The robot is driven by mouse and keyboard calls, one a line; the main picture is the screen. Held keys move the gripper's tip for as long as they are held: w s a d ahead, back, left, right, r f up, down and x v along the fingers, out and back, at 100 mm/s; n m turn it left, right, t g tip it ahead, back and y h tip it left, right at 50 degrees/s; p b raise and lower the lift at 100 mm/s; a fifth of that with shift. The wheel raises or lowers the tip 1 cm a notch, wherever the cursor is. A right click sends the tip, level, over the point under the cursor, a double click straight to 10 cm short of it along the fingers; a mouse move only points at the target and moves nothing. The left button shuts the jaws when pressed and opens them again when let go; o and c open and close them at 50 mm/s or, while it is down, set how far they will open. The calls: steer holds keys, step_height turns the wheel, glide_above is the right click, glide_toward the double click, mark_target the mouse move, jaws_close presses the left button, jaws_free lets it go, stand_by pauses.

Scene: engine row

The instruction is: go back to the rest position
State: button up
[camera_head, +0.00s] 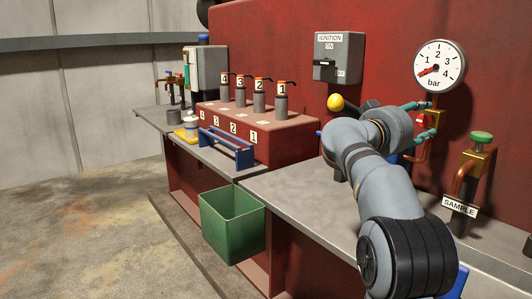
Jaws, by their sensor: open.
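My arm reaches up from the lower right of the head view, over the grey bench, and bends toward the red engine wall. My gripper (433,119) is at its far end, just below the pressure gauge (439,66). Its two teal fingers point right and stand apart, one above the other. A red fitting (421,122) shows between or behind them. I cannot tell whether they touch it. The wrist hides part of the wall and the bench behind it.
A yellow knob (335,103) is close left of my wrist. A SAMPLE tap (471,175) with a green top stands to the right. The ignition box (338,57) is on the wall. Numbered levers stand on a red block (285,140). A green bin (232,222) hangs at the bench front.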

steer(key=m+p, duration=0.1)
steer(key=m, duration=0.2)
steer(key=shift+r+m, duration=0.1)
steer(key=shift+m, duration=0.3)
steer(key=shift+v, duration=1.25)
steer(key=shift+a, duration=0.1)
